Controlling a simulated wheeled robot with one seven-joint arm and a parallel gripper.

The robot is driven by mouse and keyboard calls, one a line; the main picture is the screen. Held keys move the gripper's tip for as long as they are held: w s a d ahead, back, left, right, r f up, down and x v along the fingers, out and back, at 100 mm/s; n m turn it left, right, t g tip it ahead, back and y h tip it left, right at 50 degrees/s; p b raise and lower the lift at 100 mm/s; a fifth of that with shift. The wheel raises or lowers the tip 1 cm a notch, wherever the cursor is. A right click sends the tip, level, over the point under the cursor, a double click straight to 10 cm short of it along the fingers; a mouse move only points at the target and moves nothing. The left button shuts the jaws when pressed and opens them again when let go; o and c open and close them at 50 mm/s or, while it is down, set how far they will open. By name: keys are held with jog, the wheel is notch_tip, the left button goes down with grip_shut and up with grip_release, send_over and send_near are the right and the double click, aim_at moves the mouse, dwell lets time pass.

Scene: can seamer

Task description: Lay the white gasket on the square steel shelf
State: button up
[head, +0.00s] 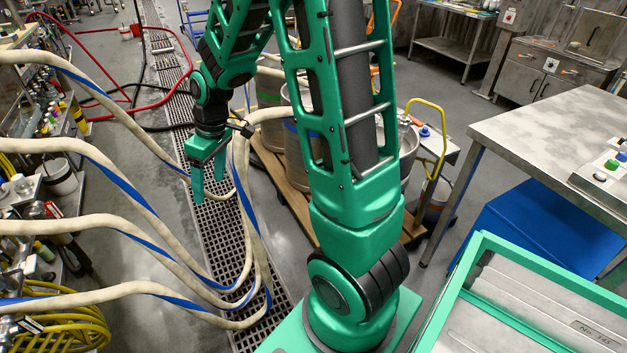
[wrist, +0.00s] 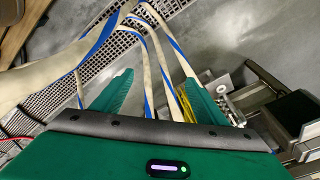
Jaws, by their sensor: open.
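My gripper (head: 209,182) hangs over the floor grate in the head view, fingers pointing down, open with nothing between them. In the wrist view my gripper (wrist: 160,80) shows both green fingers spread apart, with hoses and floor behind the gap. I cannot make out the white gasket in either view. I cannot pick out a square steel shelf for certain either.
Thick cream hoses with blue stripes (head: 105,182) loop from the left close to my gripper. A cluttered bench (head: 38,105) stands at left. Kegs stand on a wooden pallet (head: 268,165) behind my arm. A steel table (head: 560,115) is at right. Grey floor lies between.

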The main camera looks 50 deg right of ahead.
jog(key=s+d+r+m, duration=0.3)
jog(key=s, duration=0.6)
jog(key=s+d+r+m+g+h, duration=0.1)
jog(key=s+d+r+m, duration=0.2)
jog(key=s, duration=0.6)
jog(key=s+d+r+m+g, duration=0.1)
jog(key=s+d+r+m, duration=0.2)
jog(key=s, duration=0.7)
jog(key=shift+d+m+h, duration=0.35)
jog(key=shift+m+h, duration=0.05)
jog(key=shift+m, duration=0.7)
jog(key=shift+w, duration=0.1)
